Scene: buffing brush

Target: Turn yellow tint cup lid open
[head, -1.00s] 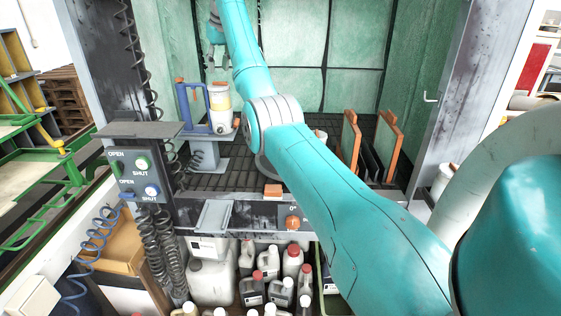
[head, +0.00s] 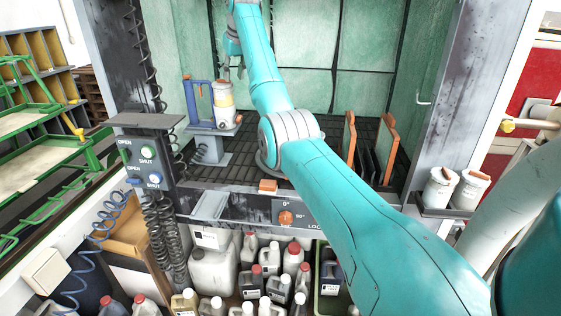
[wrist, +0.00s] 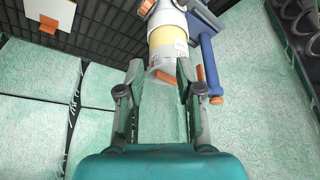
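The yellow tint cup (head: 223,101) is a white cup with a yellow band, standing upright in a blue holder (head: 192,97) on a small raised stand at the left of the booth. In the wrist view the yellow band of the cup (wrist: 167,38) shows at top centre, and its pale lid (wrist: 164,68) with an orange tab faces my gripper. My gripper (wrist: 160,72) is open, with one finger on each side of the lid's end. I cannot tell whether a finger touches it. In the head view my gripper (head: 238,66) hangs just above and right of the cup.
Orange-edged panels (head: 349,140) stand on the dark grate at right. Two white cups (head: 439,187) sit on a side shelf. An orange knob (head: 286,218) is on the front rail, above several bottles. The blue holder's upright bar (wrist: 209,65) is close to my right finger in the wrist view.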

